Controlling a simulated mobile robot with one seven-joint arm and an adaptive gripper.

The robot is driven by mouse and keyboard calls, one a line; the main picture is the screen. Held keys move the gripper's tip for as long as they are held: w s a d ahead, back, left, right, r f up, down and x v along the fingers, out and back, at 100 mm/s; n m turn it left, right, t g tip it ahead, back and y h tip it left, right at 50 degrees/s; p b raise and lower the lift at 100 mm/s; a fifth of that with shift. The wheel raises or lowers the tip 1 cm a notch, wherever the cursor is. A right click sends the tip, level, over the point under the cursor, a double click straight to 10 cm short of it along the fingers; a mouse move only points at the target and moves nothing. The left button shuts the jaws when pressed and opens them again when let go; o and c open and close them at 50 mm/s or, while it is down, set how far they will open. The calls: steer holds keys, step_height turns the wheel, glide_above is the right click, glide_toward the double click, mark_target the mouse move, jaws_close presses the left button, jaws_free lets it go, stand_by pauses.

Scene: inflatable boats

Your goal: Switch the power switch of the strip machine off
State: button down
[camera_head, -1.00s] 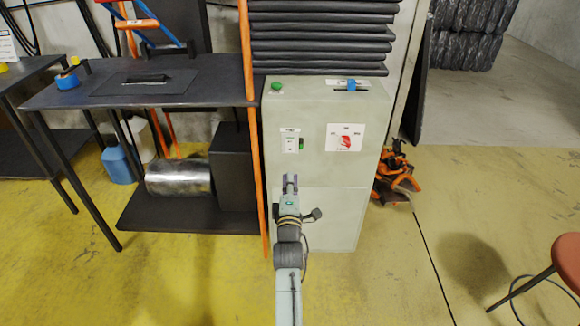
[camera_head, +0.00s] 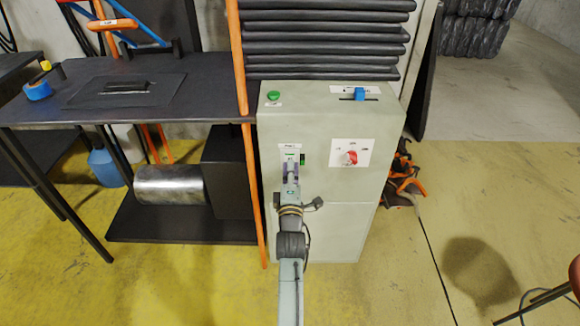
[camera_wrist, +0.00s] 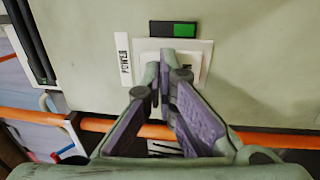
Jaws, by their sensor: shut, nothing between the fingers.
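The strip machine is a pale grey-green cabinet (camera_head: 340,225) in the middle of the head view. Its power switch is on a small white plate (camera_head: 289,150) on the upper left of the front face. In the wrist view the switch plate (camera_wrist: 202,50) lies beyond my fingertips, next to a "POWER" label (camera_wrist: 123,58) and a black and green indicator (camera_wrist: 173,30). My gripper (camera_head: 291,168) is shut and empty, its tips (camera_wrist: 167,62) in front of the plate. The fingers hide much of the switch. I cannot tell whether they touch it or which way it is set.
A red rotary knob (camera_head: 351,157) sits right of the switch. A green button (camera_head: 273,96) and a blue slider (camera_head: 360,94) are on top of the cabinet. An orange pole (camera_head: 248,150) runs along its left edge beside a dark workbench (camera_head: 215,85). Yellow floor lies open at right.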

stand_by(0.4)
steer(key=shift+w+r+b, duration=0.2)
steer(key=shift+w+b, duration=0.15)
steer(key=shift+b, duration=0.05)
